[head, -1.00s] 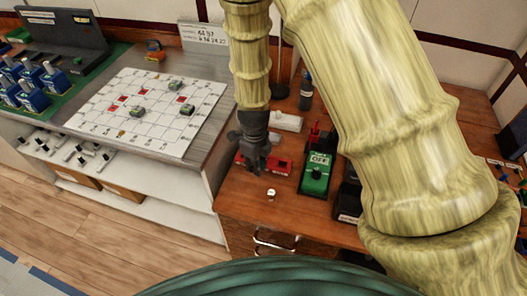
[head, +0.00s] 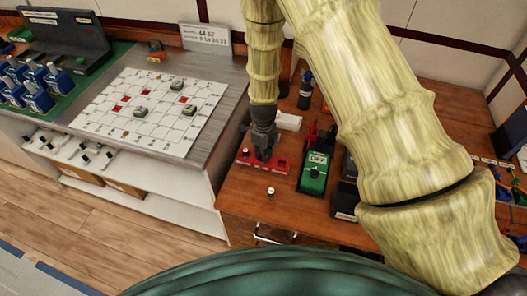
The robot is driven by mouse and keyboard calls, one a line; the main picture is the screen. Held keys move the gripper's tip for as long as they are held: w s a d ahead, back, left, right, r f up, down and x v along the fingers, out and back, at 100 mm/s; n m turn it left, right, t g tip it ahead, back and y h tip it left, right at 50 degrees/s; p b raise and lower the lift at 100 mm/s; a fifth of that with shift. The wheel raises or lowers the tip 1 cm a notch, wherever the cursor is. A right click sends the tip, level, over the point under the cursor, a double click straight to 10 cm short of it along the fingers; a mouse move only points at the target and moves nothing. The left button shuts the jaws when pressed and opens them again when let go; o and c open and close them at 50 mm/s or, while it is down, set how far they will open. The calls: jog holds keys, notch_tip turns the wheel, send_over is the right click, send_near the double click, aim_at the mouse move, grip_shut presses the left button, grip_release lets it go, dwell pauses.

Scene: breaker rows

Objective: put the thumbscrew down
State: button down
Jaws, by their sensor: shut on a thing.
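My gripper (head: 264,153) points down over the red block (head: 280,167) on the wooden desk and is shut. The thumbscrew between its fingers is too small and too covered to make out. The fingertips overlap the middle of the red block in the head view; whether they touch it cannot be told. A small pale knob-like piece (head: 270,192) stands on the desk in front of the red block, apart from the gripper.
A green device marked OFF (head: 313,178) stands right of the red block. A white block (head: 289,121) and a dark bottle (head: 305,92) are behind. A gridded white board (head: 150,112) lies on the grey bench at left. Bare desk (head: 245,200) lies in front.

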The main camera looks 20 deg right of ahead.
jog(key=shift+f, duration=0.2)
jog(key=shift+f, duration=0.1)
jog(key=c, duration=1.4)
grip_release()
jog(key=shift+r+b, duration=1.9)
jog(key=shift+r, duration=4.25)
